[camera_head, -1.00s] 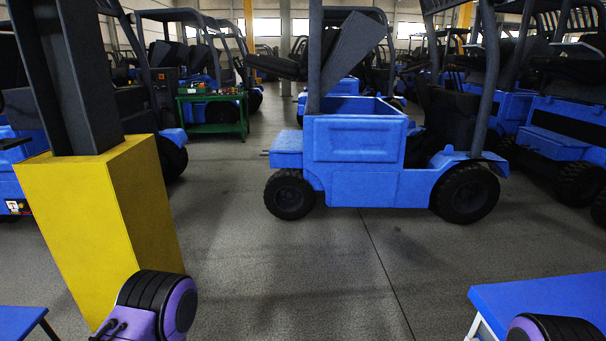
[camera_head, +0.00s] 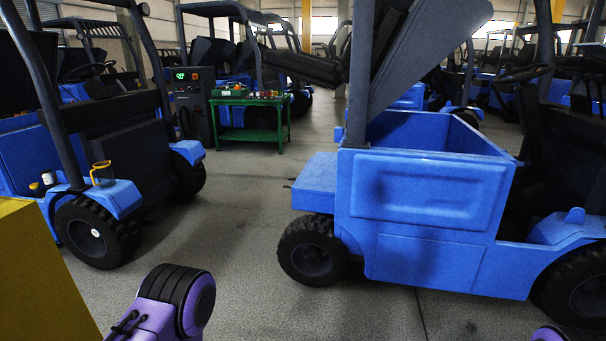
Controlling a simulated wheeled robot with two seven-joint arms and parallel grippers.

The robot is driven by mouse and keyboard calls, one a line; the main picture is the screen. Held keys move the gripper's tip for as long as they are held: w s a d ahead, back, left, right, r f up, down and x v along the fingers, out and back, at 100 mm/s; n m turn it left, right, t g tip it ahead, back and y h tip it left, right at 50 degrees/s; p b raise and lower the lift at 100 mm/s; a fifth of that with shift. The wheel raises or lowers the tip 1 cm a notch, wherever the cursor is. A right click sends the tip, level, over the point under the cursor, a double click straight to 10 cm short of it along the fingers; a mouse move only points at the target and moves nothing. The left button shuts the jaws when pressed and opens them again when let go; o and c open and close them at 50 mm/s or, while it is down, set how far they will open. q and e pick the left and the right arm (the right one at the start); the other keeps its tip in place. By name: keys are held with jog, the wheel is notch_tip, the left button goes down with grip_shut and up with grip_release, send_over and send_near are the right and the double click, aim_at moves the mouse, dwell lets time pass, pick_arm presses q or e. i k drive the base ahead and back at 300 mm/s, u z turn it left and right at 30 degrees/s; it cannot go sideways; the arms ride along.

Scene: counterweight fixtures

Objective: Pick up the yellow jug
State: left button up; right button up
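A small jug with a yellow rim and handle (camera_head: 102,174) stands on the blue front fender of the left forklift (camera_head: 119,196). Its body looks clear or greyish. Two small containers (camera_head: 42,185), one with a dark top and one pale, stand to the left of the jug on the same forklift. Neither of my grippers shows. Only purple and black parts of my arms show at the bottom edge, well apart from the jug.
A blue forklift (camera_head: 420,200) stands across the right side. A green workbench (camera_head: 248,120) with small items is at the back. Grey floor (camera_head: 240,220) is clear between the forklifts.

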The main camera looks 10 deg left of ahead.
aim_at(104, 170)
jog(key=u, duration=0.65)
jog(key=i, duration=2)
jog(key=u, duration=1.15)
jog(key=i, duration=0.9)
jog(key=u, duration=0.3)
